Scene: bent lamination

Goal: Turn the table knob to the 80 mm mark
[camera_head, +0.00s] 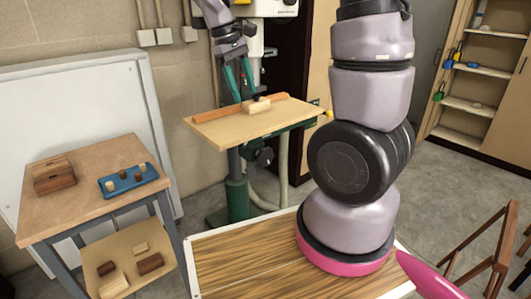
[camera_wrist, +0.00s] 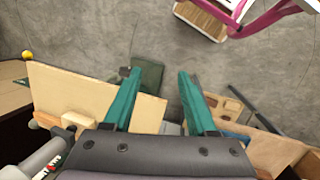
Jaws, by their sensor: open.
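The machine's tan table (camera_head: 215,128) stands on a green column, with a wooden fence and a small block on top. A dark round knob (camera_head: 265,157) sits below the table. A yellow ball (camera_head: 329,113) is at the table's right edge; a yellow ball also shows at the far left of the wrist view (camera_wrist: 27,55). I cannot tell which is the table knob. No 80 mm mark or scale is readable. My gripper (camera_head: 243,92) has its teal fingers apart over the table's back part. In the wrist view my gripper (camera_wrist: 158,72) is empty, with the tan table (camera_wrist: 70,92) at left.
A side table (camera_head: 90,205) at left holds wooden blocks and a blue tray (camera_head: 128,182). The machine's body (camera_head: 262,8) rises behind the tan table. An open shelf cabinet (camera_head: 478,60) is at right.

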